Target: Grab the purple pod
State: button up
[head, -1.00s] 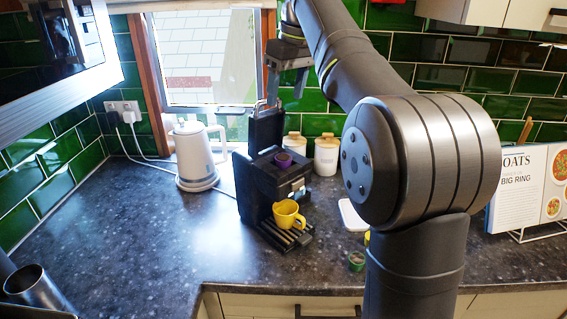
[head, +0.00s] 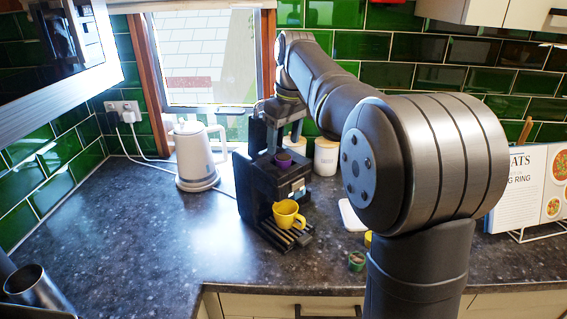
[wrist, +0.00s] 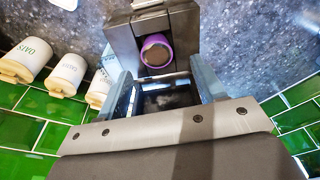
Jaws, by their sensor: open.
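The purple pod (head: 283,159) sits upright in the top of the black coffee machine (head: 256,190), whose lid stands raised behind it. In the wrist view the pod (wrist: 148,42) shows as a purple ring around a brown top. My gripper (head: 284,138) points down just above the pod, its fingers apart. In the wrist view the open fingers (wrist: 163,85) reach toward the machine, with the pod just beyond their tips and nothing between them. I cannot tell the exact height gap.
A yellow mug (head: 287,214) stands on the drip tray at the machine's front. A white kettle (head: 194,158) is left of the machine, and white canisters (head: 326,157) stand behind it to the right.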

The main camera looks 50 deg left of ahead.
aim_at(284, 157)
jog(key=f, duration=0.4)
jog(key=shift+w+a+f, duration=0.2)
jog(key=shift+f, duration=0.2)
